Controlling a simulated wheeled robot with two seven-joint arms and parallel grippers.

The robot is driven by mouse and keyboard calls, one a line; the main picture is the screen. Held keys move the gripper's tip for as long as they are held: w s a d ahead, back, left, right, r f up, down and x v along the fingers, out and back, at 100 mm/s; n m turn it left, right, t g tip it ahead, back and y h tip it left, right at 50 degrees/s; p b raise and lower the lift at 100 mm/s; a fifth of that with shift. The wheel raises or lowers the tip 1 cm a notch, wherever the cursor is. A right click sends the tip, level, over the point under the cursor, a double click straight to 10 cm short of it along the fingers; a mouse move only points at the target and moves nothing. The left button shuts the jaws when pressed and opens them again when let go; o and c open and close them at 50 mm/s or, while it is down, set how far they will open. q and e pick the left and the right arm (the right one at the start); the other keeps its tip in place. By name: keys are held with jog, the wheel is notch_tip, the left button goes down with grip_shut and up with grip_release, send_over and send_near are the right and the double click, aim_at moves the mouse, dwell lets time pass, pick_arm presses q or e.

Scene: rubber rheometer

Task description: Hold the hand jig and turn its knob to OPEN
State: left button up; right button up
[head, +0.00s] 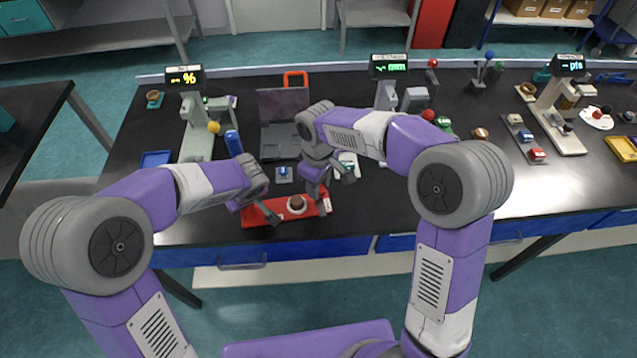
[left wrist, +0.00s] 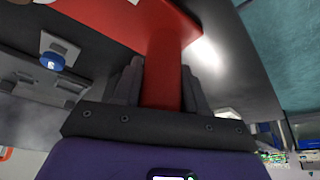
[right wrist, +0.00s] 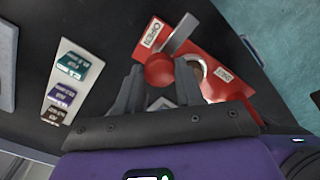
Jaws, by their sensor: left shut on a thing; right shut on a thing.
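The red hand jig (head: 262,213) lies near the front edge of the black bench, with a round brown-and-white part on top. My left gripper (left wrist: 161,70) is shut on the jig's red bar-like handle (left wrist: 165,45). My right gripper (right wrist: 159,68) is shut on the jig's rounded red knob (right wrist: 159,70). In the right wrist view a grey bar (right wrist: 181,33) reaches out from the knob, close beside a white label reading OPEN (right wrist: 151,32). A second white label (right wrist: 224,74) sits further right; its text is hard to read. In the head view, my arms partly hide the jig's ends.
A white strip with several coloured blocks (right wrist: 63,80) lies beside the jig. A small grey base with a blue knob (head: 284,173) stands behind it. Instruments with displays (head: 184,78) stand further back. A blue tray (head: 156,159) lies left. The bench front right of the jig is clear.

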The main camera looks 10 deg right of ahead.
jog(key=shift+n, duration=0.3)
jog(key=o, duration=1.1)
jog(key=shift+c, duration=0.2)
notch_tip(320, 180, up, 12)
pick_arm(q)
jog(key=o, duration=1.3)
jog(key=shift+o, duration=0.2)
